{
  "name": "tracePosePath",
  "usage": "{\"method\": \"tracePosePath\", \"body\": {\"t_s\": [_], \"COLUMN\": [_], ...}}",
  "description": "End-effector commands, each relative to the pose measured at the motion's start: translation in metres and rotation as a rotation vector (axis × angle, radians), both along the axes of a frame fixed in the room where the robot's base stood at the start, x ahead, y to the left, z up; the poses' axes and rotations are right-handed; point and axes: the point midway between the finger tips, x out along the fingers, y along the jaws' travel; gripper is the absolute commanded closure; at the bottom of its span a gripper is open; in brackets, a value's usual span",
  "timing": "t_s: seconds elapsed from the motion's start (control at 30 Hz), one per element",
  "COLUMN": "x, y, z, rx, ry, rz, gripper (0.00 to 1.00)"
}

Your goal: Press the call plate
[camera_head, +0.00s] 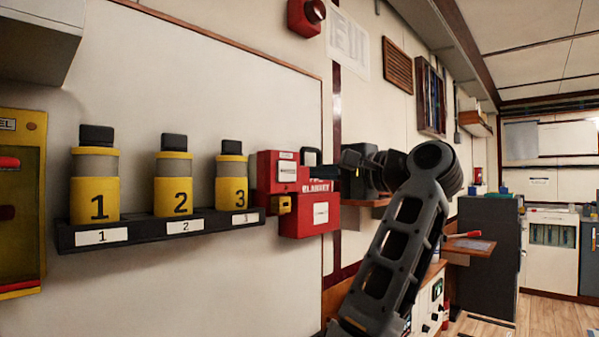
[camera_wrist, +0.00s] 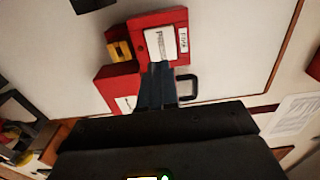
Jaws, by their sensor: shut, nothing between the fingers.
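The call plate (camera_head: 287,171) is a white, lettered plate on the front of a red box (camera_head: 266,180) on the wall. In the wrist view the plate (camera_wrist: 158,44) is upper centre, on the red box (camera_wrist: 137,25). My gripper (camera_wrist: 157,66) is shut and empty, its dark fingertips overlapping the plate's lower edge in that view. The wrist view does not show whether the tips touch the plate.
A black loop handle (camera_wrist: 187,87) is close beside my fingers. A red blanket box (camera_head: 309,220) is below the call box, with a yellow block (camera_head: 284,204) nearby. A black shelf (camera_head: 160,234) with yellow numbered bottles (camera_head: 173,184) is left. A red alarm (camera_head: 306,16) is above.

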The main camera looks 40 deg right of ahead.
Motion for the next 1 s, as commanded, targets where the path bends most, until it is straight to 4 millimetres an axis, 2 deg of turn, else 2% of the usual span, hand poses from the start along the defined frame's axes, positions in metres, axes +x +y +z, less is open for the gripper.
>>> {"method": "tracePosePath", "body": {"t_s": [0.1, 0.3, 0.5, 0.87, 1.0], "x": [0.024, 0.051, 0.062, 0.064, 0.078], "y": [0.001, 0.002, 0.002, 0.002, 0.003], "z": [0.000, 0.000, 0.000, 0.000, 0.002], "rx": [0.002, 0.002, 0.000, 0.000, 0.001], "ry": [0.002, 0.002, 0.001, 0.000, 0.002], "rz": [0.002, 0.001, 0.000, 0.000, 0.001], "gripper": [1.00, 1.00, 1.00, 1.00, 1.00]}}
